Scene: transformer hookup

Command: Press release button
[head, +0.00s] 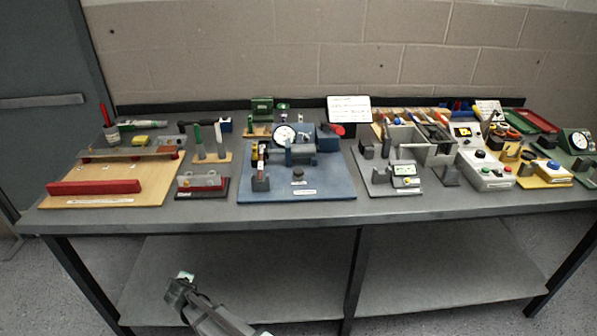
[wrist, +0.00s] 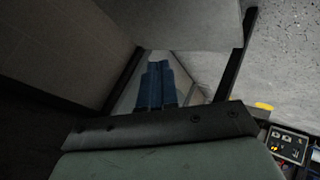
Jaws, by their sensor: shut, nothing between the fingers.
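My gripper (head: 184,277) is low in front of the workbench, below the tabletop height in the picture, far from every button. In the wrist view its dark blue fingers (wrist: 157,85) are together and empty. Several button-like parts show on the bench, and I cannot tell which is the release button. A grey control box (head: 488,172) at the right has dark, red and green buttons. A yellow box (head: 546,171) beside it bears a blue button. A blue base plate (head: 325,187) at the centre has a dark knob (head: 298,174) and a round dial gauge (head: 285,136).
The grey workbench (head: 225,212) is crowded with fixtures and tools. A wooden board (head: 145,188) with a red bar lies at the left. A grey fixture plate (head: 425,187) stands right of centre. The lower shelf (head: 250,270) is bare. A strip along the bench's front edge is clear.

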